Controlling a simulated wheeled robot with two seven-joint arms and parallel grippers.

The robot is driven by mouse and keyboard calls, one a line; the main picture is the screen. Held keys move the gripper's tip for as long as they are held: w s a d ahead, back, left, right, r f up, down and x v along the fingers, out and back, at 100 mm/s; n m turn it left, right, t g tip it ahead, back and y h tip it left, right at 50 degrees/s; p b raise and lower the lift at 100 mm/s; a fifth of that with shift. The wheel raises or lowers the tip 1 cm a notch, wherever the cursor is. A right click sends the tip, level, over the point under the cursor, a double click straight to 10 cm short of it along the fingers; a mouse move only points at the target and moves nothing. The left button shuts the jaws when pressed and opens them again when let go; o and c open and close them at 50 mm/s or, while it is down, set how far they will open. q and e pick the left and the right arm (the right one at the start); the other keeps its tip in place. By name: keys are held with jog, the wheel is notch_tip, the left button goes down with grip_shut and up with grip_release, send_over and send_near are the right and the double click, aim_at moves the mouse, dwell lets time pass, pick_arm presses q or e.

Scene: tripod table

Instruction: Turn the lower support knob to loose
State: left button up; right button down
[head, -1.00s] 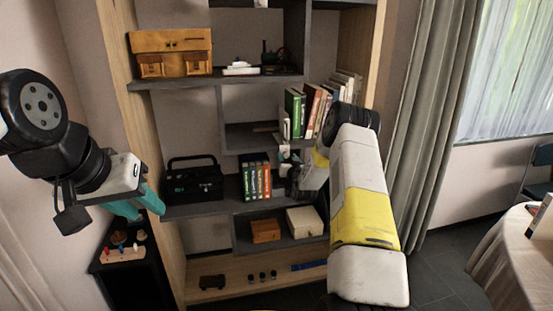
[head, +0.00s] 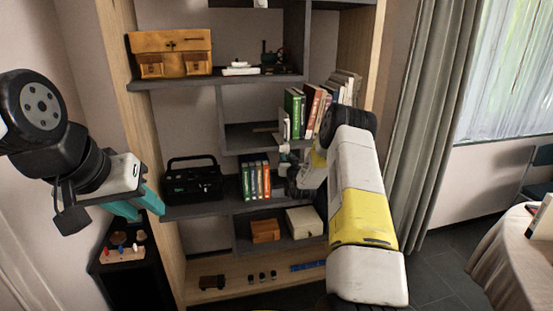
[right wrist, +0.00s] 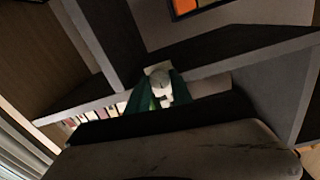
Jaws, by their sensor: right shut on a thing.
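A small white round knob (right wrist: 158,80) with a dark mark on its face sits at the edge of a dark shelf board in the right wrist view. My right gripper (right wrist: 156,92) is shut on it, with a teal finger on either side. In the head view my right gripper (head: 288,158) is at the middle shelves, just right of the upright books, and my arm hides part of this spot. The knob's turn angle cannot be read. My left gripper (head: 151,213) hangs at the left, empty, its teal fingertips apart.
The shelving (head: 230,204) holds a black toolbox (head: 193,183), upright books (head: 256,180), more books (head: 312,110), a brown box (head: 265,231) and a cream box (head: 304,222). A curtain (head: 433,110) hangs at right. A round table (head: 510,245) stands at far right.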

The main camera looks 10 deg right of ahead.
jog(key=n, duration=1.1)
jog(key=shift+f, duration=0.1)
jog(key=n+y, duration=0.1)
jog(key=n, duration=0.4)
jog(key=shift+n+t, duration=0.3)
jog(key=n, duration=0.5)
jog(key=shift+f+n, duration=0.1)
jog(key=shift+n, duration=0.2)
jog(key=c, duration=1.1)
grip_release()
jog(key=shift+c, duration=0.2)
